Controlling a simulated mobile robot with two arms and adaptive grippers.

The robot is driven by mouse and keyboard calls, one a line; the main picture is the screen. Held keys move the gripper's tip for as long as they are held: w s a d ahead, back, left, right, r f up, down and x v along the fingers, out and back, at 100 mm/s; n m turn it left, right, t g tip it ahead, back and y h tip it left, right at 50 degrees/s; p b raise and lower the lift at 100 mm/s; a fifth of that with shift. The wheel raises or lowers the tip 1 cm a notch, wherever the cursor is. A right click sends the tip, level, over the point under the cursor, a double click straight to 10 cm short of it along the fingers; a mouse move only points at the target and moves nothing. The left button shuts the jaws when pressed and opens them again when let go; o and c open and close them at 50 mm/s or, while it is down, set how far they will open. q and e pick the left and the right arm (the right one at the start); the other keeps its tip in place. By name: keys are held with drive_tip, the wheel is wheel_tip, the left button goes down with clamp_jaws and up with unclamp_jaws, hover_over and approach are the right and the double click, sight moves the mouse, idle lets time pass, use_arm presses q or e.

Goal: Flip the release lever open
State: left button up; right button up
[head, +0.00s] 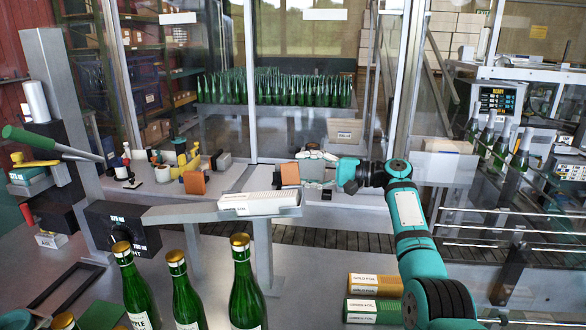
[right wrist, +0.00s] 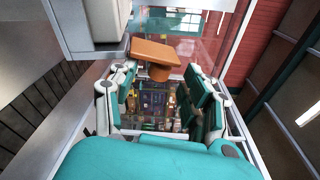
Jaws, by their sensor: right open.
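An orange block-shaped part (head: 290,174) stands beyond the tilted tray, at the middle of the head view; I cannot tell for certain whether it is the release lever. My right gripper (head: 318,168) is just right of it, open and empty, with its fingers toward it. In the right wrist view, an orange plate with a stubby lower part (right wrist: 155,50) lies ahead of the open fingers (right wrist: 160,95), apart from them as far as I can tell. A green-handled lever (head: 48,143) slants from the machine at the left. My left gripper is not in view.
Green bottles with gold tops (head: 247,287) stand at the front. A sloped grey tray (head: 185,214) holds a white foil stack (head: 262,202). Foil boxes (head: 375,285) lie beside my right arm. A second orange part (head: 195,183) is further left. Glass panels stand behind.

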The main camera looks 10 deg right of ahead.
drive_tip(key=v, duration=0.8)
drive_tip(key=shift+f, duration=0.1)
